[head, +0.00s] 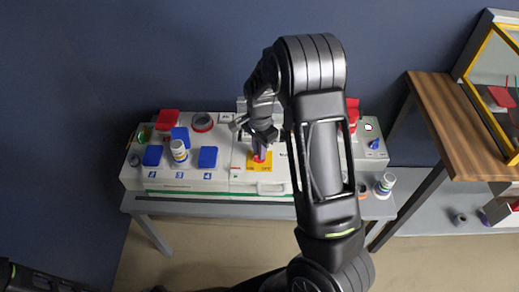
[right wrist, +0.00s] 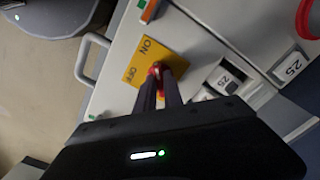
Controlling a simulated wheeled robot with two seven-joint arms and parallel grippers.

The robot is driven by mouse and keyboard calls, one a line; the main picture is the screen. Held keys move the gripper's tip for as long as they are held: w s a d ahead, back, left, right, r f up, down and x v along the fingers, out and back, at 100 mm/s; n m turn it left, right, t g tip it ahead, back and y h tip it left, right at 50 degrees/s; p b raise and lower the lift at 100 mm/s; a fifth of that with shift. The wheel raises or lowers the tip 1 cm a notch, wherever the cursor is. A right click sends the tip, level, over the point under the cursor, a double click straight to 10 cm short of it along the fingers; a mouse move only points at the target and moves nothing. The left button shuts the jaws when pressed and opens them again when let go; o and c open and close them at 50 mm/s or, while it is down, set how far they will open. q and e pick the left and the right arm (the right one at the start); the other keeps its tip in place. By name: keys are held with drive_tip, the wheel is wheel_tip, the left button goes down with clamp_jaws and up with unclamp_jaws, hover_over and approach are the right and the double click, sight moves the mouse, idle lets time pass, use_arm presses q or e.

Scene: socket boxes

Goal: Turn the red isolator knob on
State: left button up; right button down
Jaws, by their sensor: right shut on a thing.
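The red isolator knob (head: 259,157) sits on a yellow plate (head: 268,167) on the front of the white panel. In the right wrist view the knob (right wrist: 156,69) shows at the fingertips, and the yellow plate (right wrist: 140,58) reads ON and OFF. My right gripper (head: 259,150) is shut on the knob; its two dark fingers (right wrist: 158,82) come down on either side of it. The fingers hide much of the knob, so I cannot tell which mark it points to. My left gripper is not in view.
Blue socket covers (head: 208,157) and a white-and-blue plug (head: 179,150) are left of the knob. A panel handle (right wrist: 92,58) is close by. Another plug (head: 384,185) stands on the grey bench at right. A wooden table (head: 450,115) stands farther right.

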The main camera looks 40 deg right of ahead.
idle(0.3)
drive_tip(key=c, duration=1.5)
unclamp_jaws()
drive_tip(key=shift+o, duration=0.2)
wheel_tip(320, 180, up, 8)
drive_tip(key=shift+f, duration=0.1)
